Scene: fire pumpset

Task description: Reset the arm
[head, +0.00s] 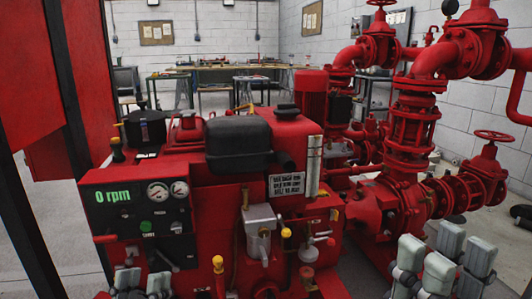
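My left gripper (143,282) shows only its grey fingertips at the bottom left edge, in front of the black control panel (140,215). The tips stand a little apart with nothing seen between them; the rest is cut off. My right gripper (444,262) shows at the bottom right, with several pale grey finger pads pointing up, spaced apart and empty. It is in front of the red pipework and appears to touch nothing. The wrists and most of both arms are out of view.
A red pump engine (265,150) fills the middle, with a grey valve block (262,230) and yellow-knobbed levers. Its panel reads 0 rpm. Red pipes with handwheels (493,136) stand at the right. A dark post (70,110) stands at the left. A workbench (230,70) is at the back.

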